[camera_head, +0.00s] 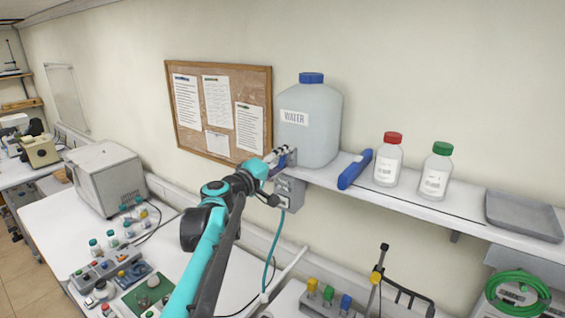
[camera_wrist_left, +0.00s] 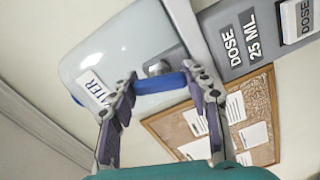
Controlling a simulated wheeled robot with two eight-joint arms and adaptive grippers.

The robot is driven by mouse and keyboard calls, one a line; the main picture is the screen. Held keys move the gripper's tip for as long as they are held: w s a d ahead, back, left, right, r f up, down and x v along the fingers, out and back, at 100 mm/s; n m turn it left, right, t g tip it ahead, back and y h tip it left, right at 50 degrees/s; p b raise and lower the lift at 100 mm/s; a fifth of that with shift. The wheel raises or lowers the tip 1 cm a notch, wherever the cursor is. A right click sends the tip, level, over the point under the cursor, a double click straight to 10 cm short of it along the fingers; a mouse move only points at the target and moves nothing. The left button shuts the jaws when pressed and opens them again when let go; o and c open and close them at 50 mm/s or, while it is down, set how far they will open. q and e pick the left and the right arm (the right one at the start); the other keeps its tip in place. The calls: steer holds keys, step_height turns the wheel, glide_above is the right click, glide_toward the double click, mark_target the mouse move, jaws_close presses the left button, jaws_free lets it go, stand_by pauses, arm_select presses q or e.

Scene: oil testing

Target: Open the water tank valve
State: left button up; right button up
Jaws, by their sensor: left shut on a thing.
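The water tank (camera_head: 312,125) is a large pale-blue jug with a blue cap and a "WATER" label, standing on the wall shelf. My left gripper (camera_head: 279,158) is at the tank's lower left side. In the left wrist view the tank (camera_wrist_left: 135,45) is tilted, with a metal spout (camera_wrist_left: 158,67) at its base. The blue valve handle (camera_wrist_left: 160,83) at that spout lies between the fingers of my left gripper (camera_wrist_left: 163,86), which is shut on it. The gripper hides the valve in the head view. My right gripper is not in view.
A grey dosing box (camera_head: 289,192) hangs below the shelf (camera_head: 455,213), with a teal hose beneath. On the shelf right of the tank are a blue tool (camera_head: 355,169), a red-capped bottle (camera_head: 388,163), a green-capped bottle (camera_head: 436,174) and a grey tray (camera_head: 525,216). A corkboard (camera_head: 222,157) hangs left.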

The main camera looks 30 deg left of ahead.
arm_select(q)
steer(key=shift+n, duration=1.6)
steer(key=shift+n+b, duration=0.3)
steer(key=o, duration=1.2)
steer(key=s, duration=0.8)
steer(key=s+a, duration=0.1)
steer(key=s, duration=0.3)
